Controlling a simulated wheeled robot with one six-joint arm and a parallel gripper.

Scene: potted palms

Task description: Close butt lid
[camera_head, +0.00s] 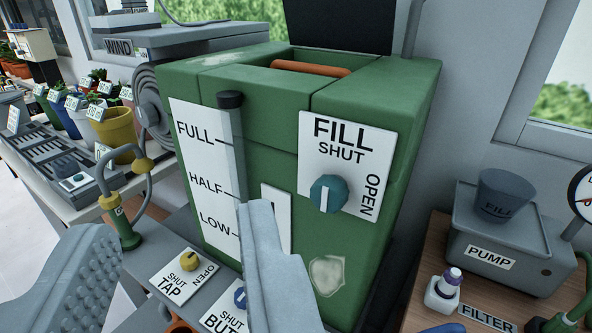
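The green butt (270,110) stands in the middle, with a gauge marked FULL, HALF and LOW on its front. Its top has a recess where an orange-brown bar (310,68) shows. A dark panel (340,25) rises upright behind the top, cut by the picture's upper edge; I cannot tell whether it is the lid. My gripper (180,218) is open, its two fingers wide apart in front of the butt, with nothing visible between them. The right finger overlaps the butt's lower front in view and hides part of a white plate there.
A blue FILL knob (328,194) is on the butt's front. A yellow TAP knob (189,260) and a blue BUTT knob (240,297) sit below. A hose (135,180) and potted plants (110,125) are at left. A grey pump box (505,235) stands at right.

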